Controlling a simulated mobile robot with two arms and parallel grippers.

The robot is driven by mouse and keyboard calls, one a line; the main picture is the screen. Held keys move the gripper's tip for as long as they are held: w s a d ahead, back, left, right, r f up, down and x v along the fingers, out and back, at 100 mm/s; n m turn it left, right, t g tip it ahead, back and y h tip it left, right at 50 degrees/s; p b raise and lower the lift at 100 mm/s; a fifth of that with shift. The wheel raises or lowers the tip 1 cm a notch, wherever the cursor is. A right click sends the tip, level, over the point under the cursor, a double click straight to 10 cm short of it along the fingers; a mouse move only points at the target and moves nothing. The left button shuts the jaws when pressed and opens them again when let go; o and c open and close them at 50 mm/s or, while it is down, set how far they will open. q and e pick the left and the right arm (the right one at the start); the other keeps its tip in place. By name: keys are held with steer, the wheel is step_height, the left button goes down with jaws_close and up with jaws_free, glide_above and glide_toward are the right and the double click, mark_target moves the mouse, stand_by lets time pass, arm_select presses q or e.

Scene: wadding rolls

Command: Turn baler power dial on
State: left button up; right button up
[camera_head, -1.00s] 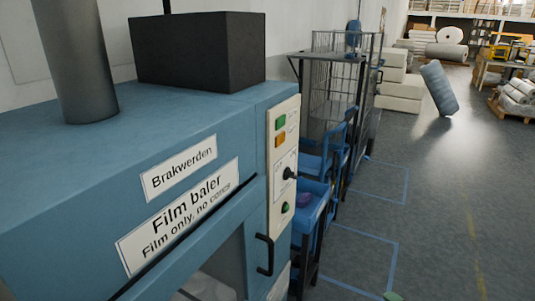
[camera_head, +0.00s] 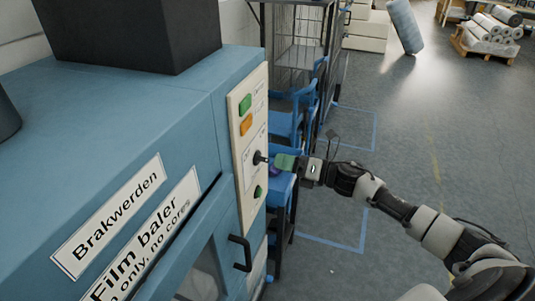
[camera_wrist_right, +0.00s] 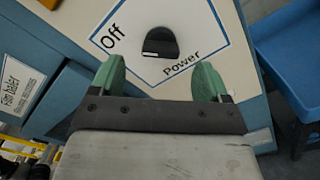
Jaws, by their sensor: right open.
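The blue film baler (camera_head: 130,130) fills the left of the head view. Its pale control panel (camera_head: 250,140) faces right and carries the black power dial (camera_head: 259,158). In the right wrist view the dial (camera_wrist_right: 160,43) is a black knob above the word "Power", with "Off" to its left. My right gripper (camera_head: 280,162) is beside the panel at dial height. Its green fingers (camera_wrist_right: 158,80) are open, one on each side below the dial, with nothing between them. Contact with the dial cannot be told. My left gripper is not in view.
A black door handle (camera_head: 240,253) juts out beneath. The floor (camera_head: 410,120) at right is open.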

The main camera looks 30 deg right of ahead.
mark_target(268, 159)
steer(key=p+x, duration=0.1)
steer(key=x, duration=0.4)
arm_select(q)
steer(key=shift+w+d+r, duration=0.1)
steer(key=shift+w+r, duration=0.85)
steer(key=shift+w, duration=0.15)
arm_select(e)
steer(key=shift+f, duration=0.1)
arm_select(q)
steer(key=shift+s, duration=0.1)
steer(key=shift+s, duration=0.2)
arm_select(e)
steer(key=c, duration=0.9)
